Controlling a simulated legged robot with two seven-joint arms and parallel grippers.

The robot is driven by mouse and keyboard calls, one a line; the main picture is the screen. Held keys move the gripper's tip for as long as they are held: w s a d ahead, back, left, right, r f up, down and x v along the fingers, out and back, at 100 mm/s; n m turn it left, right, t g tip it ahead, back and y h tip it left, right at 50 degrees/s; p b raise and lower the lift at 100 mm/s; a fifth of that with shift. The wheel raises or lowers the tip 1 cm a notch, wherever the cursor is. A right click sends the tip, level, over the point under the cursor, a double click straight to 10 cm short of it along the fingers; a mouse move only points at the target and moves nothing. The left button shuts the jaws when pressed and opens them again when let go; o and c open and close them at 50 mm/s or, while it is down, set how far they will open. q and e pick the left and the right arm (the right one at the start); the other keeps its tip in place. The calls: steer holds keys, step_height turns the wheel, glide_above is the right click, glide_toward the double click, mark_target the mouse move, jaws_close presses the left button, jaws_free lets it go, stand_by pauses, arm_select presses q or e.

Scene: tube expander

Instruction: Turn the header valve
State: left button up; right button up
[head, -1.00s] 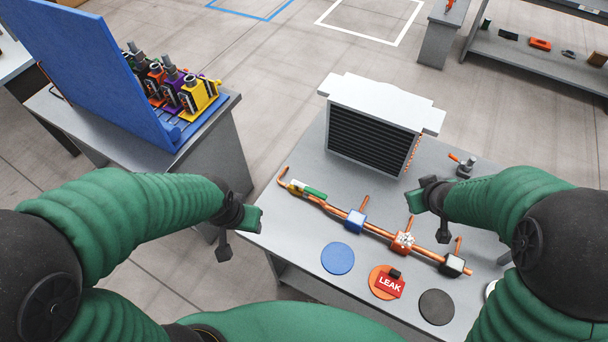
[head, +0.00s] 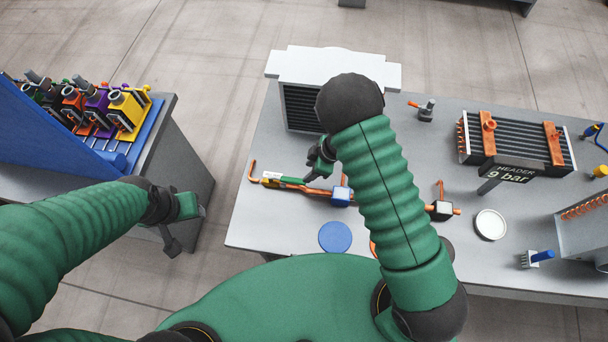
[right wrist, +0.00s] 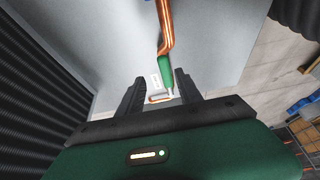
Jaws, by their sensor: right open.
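The header valve (head: 271,179) is at the left end of the copper pipe on the grey table, a pale and yellow body with a green lever (head: 292,181) lying along the pipe. My right gripper (head: 313,172) is above the pipe near the lever's right end. In the right wrist view my right gripper (right wrist: 159,84) is open, and the green lever (right wrist: 165,70) shows between its fingers, with the pale valve tag near it. I cannot tell whether the fingers touch it. My left gripper (head: 184,212) hangs left of the table, away from the valve; its jaw state is unclear.
A blue valve block (head: 340,195) and a black one (head: 440,211) sit along the pipe. A white-topped radiator (head: 300,62) stands behind; my right forearm covers part of the pipe.

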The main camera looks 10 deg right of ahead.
mark_target(295, 180)
steer(key=a+f, duration=0.1)
steer(key=a, duration=0.1)
steer(key=a+f, duration=0.2)
steer(key=w+a+f, duration=0.1)
steer(key=a+f, duration=0.1)
steer(key=shift+a+f+p, duration=0.1)
steer(key=shift+a+p, duration=0.2)
steer(key=shift+a, duration=0.05)
steer(key=shift+d+f, duration=0.15)
steer(key=shift+d, duration=0.1)
steer(key=d, duration=0.3)
steer(key=shift+d+f, duration=0.3)
steer(key=shift+d, duration=0.1)
steer(key=c, duration=0.3)
steer(key=shift+a, duration=0.15)
steer(key=shift+c, duration=1.3)
steer(key=a, duration=0.2)
steer(key=shift+a+r, duration=0.3)
jaws_close()
steer(key=shift+a, duration=0.2)
steer(key=shift+d+f, duration=0.15)
steer(key=shift+d, duration=0.65)
steer(key=shift+a, duration=0.35)
arm_select(q)
steer(key=a, duration=0.4)
steer(key=shift+r, duration=0.1)
arm_select(e)
steer(key=shift+d, duration=0.1)
